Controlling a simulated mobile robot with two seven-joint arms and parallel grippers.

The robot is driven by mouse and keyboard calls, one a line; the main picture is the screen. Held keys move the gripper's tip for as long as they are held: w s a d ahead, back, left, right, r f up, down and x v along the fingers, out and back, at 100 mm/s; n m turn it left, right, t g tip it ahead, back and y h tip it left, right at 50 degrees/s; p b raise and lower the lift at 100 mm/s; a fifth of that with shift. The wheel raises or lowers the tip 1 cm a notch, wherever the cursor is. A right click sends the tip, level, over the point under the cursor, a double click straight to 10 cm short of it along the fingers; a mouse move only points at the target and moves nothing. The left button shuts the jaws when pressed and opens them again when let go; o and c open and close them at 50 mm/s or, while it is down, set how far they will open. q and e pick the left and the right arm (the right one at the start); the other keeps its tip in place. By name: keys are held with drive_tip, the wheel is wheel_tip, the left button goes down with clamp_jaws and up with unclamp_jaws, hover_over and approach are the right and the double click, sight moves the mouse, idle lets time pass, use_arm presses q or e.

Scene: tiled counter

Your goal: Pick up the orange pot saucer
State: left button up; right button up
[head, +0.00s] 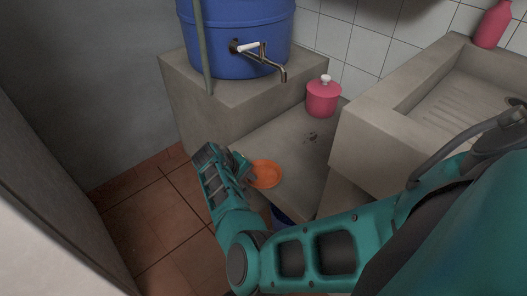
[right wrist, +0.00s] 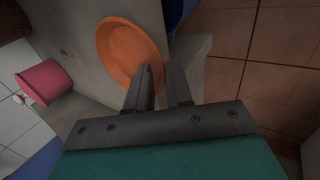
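The orange pot saucer (head: 266,174) is a shallow round dish on the grey concrete slab, close to the slab's left edge. It also shows in the right wrist view (right wrist: 125,48), just ahead of the fingers. My right gripper (head: 240,163) is at the saucer's left side in the head view. In the right wrist view the fingers (right wrist: 162,82) stand apart with a narrow gap. One finger overlaps the saucer's near rim and the other lies just outside it. I cannot tell whether either touches the rim. My left gripper is not in view.
A pink lidded pot (head: 322,98) stands behind the saucer on the slab (head: 300,150). A blue barrel (head: 235,30) with a tap sits on a concrete block (head: 190,95). A concrete sink (head: 375,140) is at right, with a pink bottle (head: 492,25). Red floor tiles (head: 150,220) lie left.

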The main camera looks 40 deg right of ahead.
clamp_jaws()
drive_tip(key=shift+r, duration=0.1)
